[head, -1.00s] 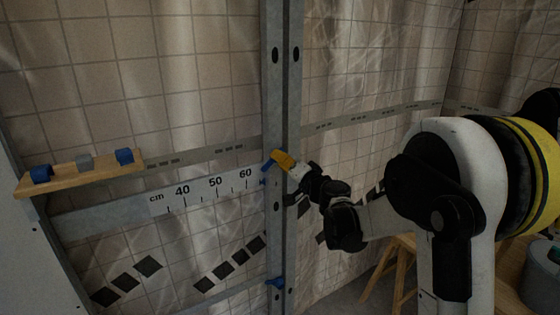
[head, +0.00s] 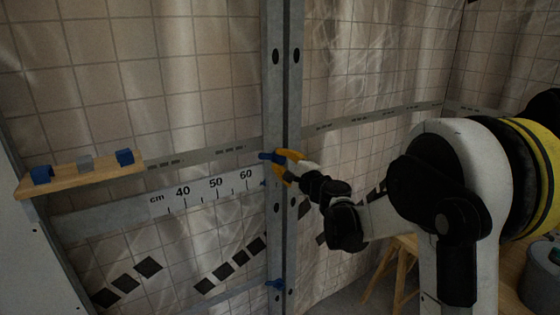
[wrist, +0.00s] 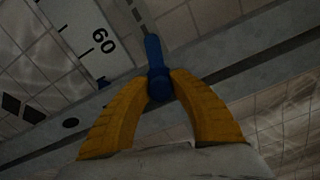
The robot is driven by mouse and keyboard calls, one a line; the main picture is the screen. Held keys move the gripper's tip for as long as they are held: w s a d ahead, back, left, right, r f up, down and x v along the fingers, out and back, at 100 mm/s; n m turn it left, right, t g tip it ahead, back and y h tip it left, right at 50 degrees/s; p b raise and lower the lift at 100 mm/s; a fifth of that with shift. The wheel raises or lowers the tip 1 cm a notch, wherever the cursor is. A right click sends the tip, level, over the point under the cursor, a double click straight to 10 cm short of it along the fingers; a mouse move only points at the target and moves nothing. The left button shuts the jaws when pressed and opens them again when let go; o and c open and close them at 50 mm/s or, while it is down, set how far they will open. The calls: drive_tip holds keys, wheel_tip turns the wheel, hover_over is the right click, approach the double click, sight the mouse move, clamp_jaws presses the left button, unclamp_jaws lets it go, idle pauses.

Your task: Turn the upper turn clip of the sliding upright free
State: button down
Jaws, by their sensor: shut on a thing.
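The upper turn clip (head: 267,156) is a blue lever on the grey sliding upright (head: 274,105), just above the right end of the scale. In the head view it points left, nearly level. My gripper (head: 283,162), with yellow fingers, is shut on the clip. In the wrist view the fingers (wrist: 161,84) close around the clip's round hub, and its lever (wrist: 154,50) sticks out beyond the fingertips. The fingers hide part of the hub.
A lower blue clip (head: 275,283) sits further down the upright. A cm scale (head: 205,190) runs to the left. A wooden shelf (head: 80,172) with blue and grey blocks is at far left. A wooden stool (head: 398,265) stands at right, behind my arm.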

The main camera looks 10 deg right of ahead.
drive_tip(key=shift+r+m, duration=0.1)
drive_tip(key=shift+m, duration=1.2)
drive_tip(key=c, duration=1.1)
unclamp_jaws()
drive_tip(key=shift+c, duration=0.2)
drive_tip(key=v, duration=1.2)
